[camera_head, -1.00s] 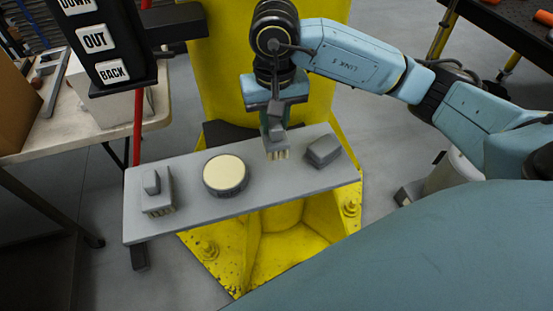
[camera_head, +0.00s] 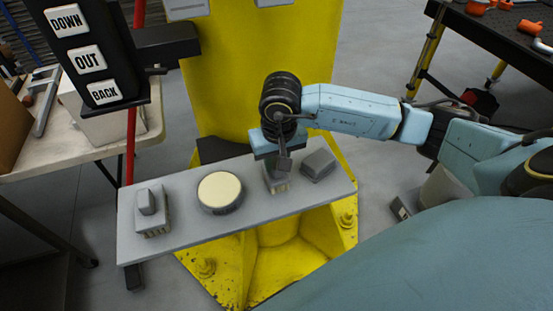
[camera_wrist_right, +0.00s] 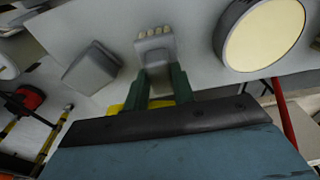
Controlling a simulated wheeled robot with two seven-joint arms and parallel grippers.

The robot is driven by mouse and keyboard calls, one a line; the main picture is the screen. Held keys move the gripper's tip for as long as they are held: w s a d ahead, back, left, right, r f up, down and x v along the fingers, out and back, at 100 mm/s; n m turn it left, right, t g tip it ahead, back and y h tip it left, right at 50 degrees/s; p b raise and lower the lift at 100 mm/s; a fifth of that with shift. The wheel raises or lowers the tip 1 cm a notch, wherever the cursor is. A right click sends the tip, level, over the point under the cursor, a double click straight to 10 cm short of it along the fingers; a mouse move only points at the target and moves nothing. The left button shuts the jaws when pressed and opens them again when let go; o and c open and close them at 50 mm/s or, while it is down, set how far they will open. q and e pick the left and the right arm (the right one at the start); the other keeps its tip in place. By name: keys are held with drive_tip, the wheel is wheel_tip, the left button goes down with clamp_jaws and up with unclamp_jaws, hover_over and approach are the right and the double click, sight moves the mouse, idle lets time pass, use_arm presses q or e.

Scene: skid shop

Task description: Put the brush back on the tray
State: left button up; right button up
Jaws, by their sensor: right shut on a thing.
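A grey brush (camera_head: 277,182) with pale bristles is held by my right gripper (camera_head: 275,163), over the long grey tray (camera_head: 250,206). I cannot tell whether the bristles touch the tray. The brush is between a round, cream-topped tin (camera_head: 219,191) and a plain grey block (camera_head: 319,164). In the right wrist view, the green fingers of my right gripper (camera_wrist_right: 161,84) are shut on the brush (camera_wrist_right: 155,46), bristles pointing away from the gripper. A similar grey brush (camera_head: 151,211) stands at the tray's left end. My left gripper is not in view.
The tray sits in front of a yellow column (camera_head: 232,80). A control panel with DOWN, OUT and BACK buttons (camera_head: 87,58) hangs at upper left. A beige table (camera_head: 95,138) is behind it. A dark bench (camera_head: 500,33) stands at upper right.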

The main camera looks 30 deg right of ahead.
drive_tip(key=o, duration=0.9)
drive_tip(key=shift+f, duration=0.1)
drive_tip(key=r, duration=0.4)
drive_tip(key=s+r, duration=0.1)
drive_tip(key=r, duration=0.7)
drive_tip(key=shift+s+a, duration=0.1)
drive_tip(key=shift+s, duration=0.05)
